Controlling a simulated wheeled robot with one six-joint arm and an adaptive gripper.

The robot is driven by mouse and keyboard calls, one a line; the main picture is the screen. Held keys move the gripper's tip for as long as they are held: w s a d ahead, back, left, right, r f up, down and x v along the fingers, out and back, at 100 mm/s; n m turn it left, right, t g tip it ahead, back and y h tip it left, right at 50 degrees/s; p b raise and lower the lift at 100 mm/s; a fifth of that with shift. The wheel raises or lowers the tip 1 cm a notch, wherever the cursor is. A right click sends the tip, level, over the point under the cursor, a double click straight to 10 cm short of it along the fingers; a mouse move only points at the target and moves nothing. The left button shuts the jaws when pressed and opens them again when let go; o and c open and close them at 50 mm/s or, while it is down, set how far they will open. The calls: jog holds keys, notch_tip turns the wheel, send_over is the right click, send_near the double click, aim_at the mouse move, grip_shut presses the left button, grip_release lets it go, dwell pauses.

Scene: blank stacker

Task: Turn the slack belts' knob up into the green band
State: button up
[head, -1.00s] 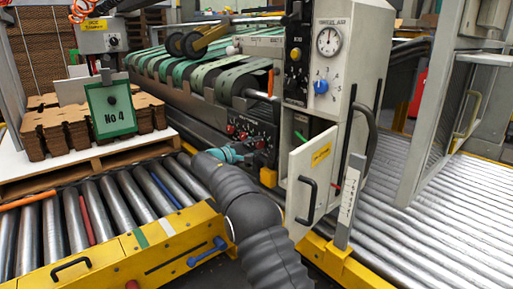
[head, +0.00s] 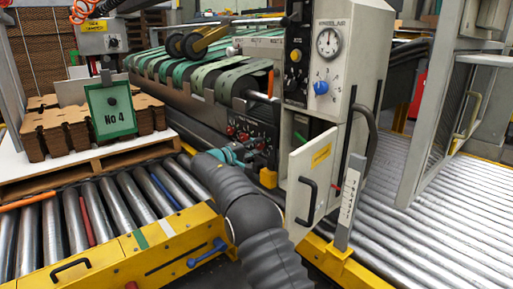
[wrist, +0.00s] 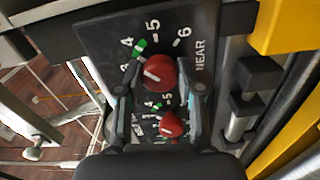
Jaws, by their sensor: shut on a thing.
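A dark control panel (head: 252,130) with red knobs sits below the green belts (head: 205,73). My gripper (head: 238,153) reaches to it in the head view. In the wrist view, my gripper's fingers (wrist: 157,88) are shut on a red knob (wrist: 162,72) beside the word NEAR. Its white pointer mark points left, below the 4 on the scale. The belts' slackness is hard to judge.
A cabinet with a dial gauge (head: 329,42), a blue knob (head: 321,88) and an open white door (head: 312,178) stands right of my arm. A yellow-framed roller conveyor (head: 180,233) lies to the left.

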jog(key=o, duration=1.2)
jog(key=shift+c, duration=0.2)
jog(key=v, duration=1.2)
